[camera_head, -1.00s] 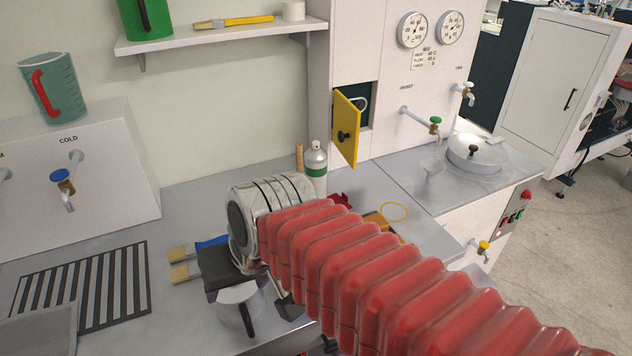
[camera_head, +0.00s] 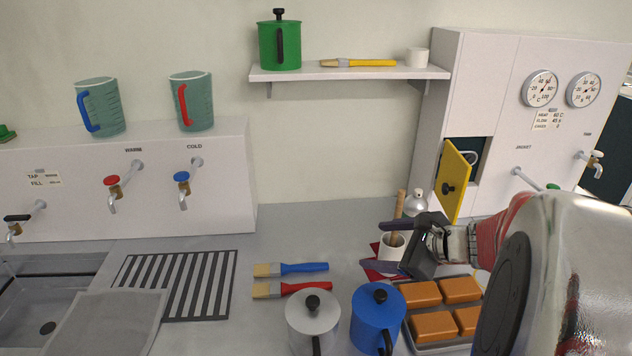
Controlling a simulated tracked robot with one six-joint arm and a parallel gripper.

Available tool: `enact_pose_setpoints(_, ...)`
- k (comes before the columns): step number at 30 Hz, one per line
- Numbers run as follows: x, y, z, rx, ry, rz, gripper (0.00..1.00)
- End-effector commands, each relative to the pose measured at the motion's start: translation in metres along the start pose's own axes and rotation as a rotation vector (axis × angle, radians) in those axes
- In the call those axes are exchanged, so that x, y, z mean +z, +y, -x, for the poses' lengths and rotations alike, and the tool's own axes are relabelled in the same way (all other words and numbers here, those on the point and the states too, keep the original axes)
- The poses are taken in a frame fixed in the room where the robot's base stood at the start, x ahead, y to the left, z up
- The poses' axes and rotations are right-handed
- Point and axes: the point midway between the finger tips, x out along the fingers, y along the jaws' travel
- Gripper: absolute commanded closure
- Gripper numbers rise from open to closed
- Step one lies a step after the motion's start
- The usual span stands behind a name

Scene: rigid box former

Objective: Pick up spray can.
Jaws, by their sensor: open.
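The spray can (camera_head: 416,202) stands upright on the counter at the back, below the open yellow door. Only its silver domed top and nozzle show; my gripper and arm hide its body.
A white holder with a wooden handle (camera_head: 398,206) stands beside the can. A blue pot (camera_head: 377,318), grey pot (camera_head: 313,322) and tray of orange blocks (camera_head: 433,326) are in front. Two brushes (camera_head: 290,269) lie left. The yellow door (camera_head: 454,183) juts out. Back-left counter is clear.

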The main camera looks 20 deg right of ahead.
Motion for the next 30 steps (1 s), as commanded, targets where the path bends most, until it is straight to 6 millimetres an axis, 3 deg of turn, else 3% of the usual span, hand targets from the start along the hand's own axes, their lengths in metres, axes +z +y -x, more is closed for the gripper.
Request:
enact_pose_setpoints(1,-0.018,-0.017,0.005,-0.051,-0.008,-0.102,0.29)
enact_pose_setpoints(6,-0.07,-0.069,0.029,-0.225,-0.059,-0.406,0.29)
enact_pose_setpoints(12,-0.115,-0.102,0.054,-0.36,-0.109,-0.622,0.29)
enact_pose_setpoints(24,-0.121,-0.107,0.058,-0.383,-0.12,-0.655,0.29)
enact_pose_setpoints(30,-0.121,-0.112,0.045,-0.38,-0.12,-0.656,0.29)
